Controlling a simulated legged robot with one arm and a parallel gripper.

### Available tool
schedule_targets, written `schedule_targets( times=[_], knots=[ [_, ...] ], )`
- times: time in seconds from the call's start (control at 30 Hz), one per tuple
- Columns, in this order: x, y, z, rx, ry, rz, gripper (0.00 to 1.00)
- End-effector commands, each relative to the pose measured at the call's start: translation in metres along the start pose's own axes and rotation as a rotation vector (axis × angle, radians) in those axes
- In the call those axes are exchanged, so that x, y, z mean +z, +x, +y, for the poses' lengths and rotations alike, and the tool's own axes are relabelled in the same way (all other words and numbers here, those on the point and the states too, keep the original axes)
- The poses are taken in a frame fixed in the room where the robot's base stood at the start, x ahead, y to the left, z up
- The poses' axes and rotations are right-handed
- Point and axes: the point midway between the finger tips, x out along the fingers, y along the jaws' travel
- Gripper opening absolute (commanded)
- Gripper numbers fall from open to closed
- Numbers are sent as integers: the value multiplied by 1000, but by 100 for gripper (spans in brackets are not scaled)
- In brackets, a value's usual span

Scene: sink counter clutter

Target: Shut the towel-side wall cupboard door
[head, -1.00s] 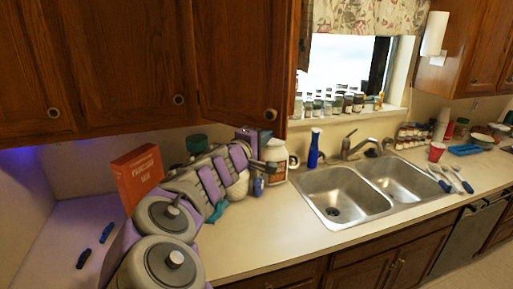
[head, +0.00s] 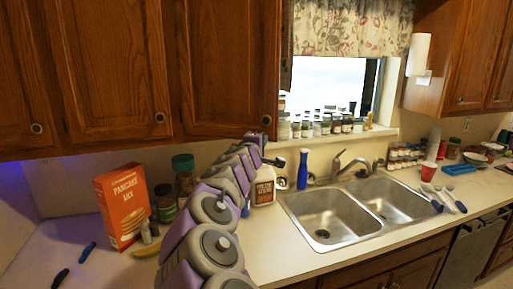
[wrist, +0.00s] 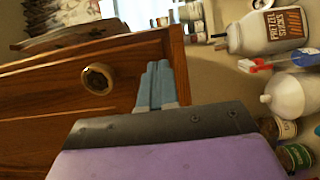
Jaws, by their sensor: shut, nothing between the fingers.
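The wall cupboard door nearest the window (head: 225,65) is brown wood with a round knob (head: 266,120) low on its right. It looks flush or nearly flush with the doors beside it; a small gap is hard to judge. In the wrist view the door (wrist: 40,100) and its brass knob (wrist: 97,78) are close. My gripper (wrist: 157,85) has its two grey-blue fingers together, empty, at the door's edge to the right of the knob. Contact cannot be told. A white paper towel roll (head: 418,55) hangs by the right wall cupboard (head: 465,60), whose doors look shut.
Below the door stand a pancake mix box (head: 124,205), jars (head: 184,175) and a pretzel sticks container (head: 263,188), also in the wrist view (wrist: 270,32). A blue bottle (head: 303,168) is beside the double sink (head: 325,215). Small jars line the window sill.

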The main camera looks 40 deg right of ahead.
Motion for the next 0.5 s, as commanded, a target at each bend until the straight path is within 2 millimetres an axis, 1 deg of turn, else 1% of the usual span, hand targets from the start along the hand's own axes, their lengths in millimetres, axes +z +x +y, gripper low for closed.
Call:
schedule_targets(
  times=[0.03,0.1,0.23,0.37,0.5],
  knots=[
    [0,7,-1,-2,4,0,0],
    [-2,15,-2,-2,3,1,0],
    [-2,28,-1,-1,3,-5,0],
    [-6,39,1,1,1,-5,0],
    [-6,51,2,2,-1,31,0]
  ],
)
